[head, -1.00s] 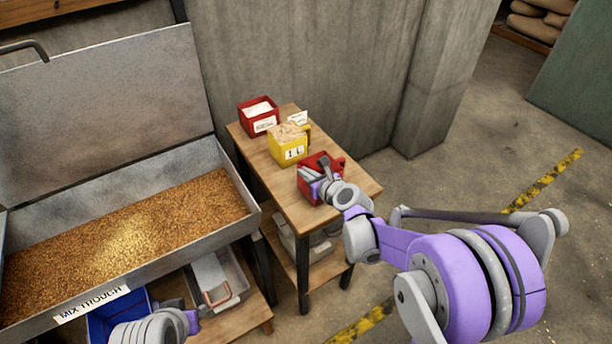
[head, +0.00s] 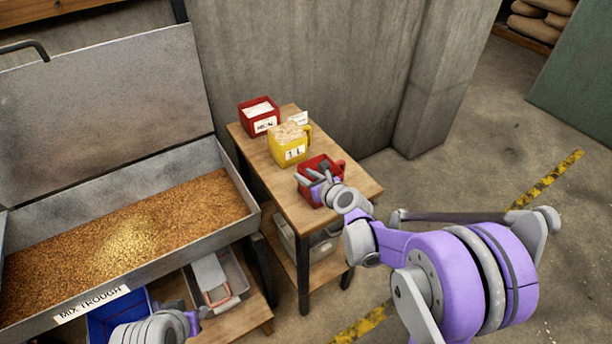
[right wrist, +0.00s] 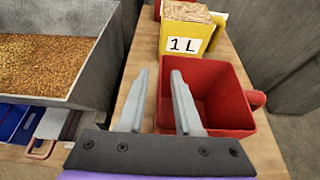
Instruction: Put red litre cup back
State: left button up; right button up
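The red litre cup (head: 333,165) stands upright on the near part of the small wooden table (head: 305,212). In the right wrist view the red cup (right wrist: 240,95) looks empty, with its handle at the right. My right gripper (right wrist: 160,85) is open. Its fingers are apart and straddle the cup's left wall, one outside and one over the inside, with a gap beside the thin wall. In the head view my right gripper (head: 315,180) is at the cup's near left side. My left gripper (head: 190,325) is at the bottom edge, its fingers not clearly visible.
A yellow cup (head: 288,145) marked 1 L, filled with pale material, stands behind the red cup. A red labelled container (head: 258,117) and a small white card (head: 298,118) are farther back. The grain-filled metal trough (head: 225,235) is left. A concrete wall (head: 320,70) backs the table.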

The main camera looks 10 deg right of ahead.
jog(key=v, duration=1.1)
jog(key=s+f+n+g+h, duration=0.2)
jog(key=s+n+g, duration=0.1)
jog(key=s+n, duration=0.8)
jog(key=s+d+f+n+g+h, duration=0.1)
jog(key=s+n+g, duration=0.3)
jog(key=s+n, duration=0.8)
jog(key=f+n+h, duration=0.1)
jog(key=n, duration=0.8)
jog(key=shift+h, duration=0.3)
jog(key=shift+s+d, duration=0.1)
jog(key=shift+d, duration=0.05)
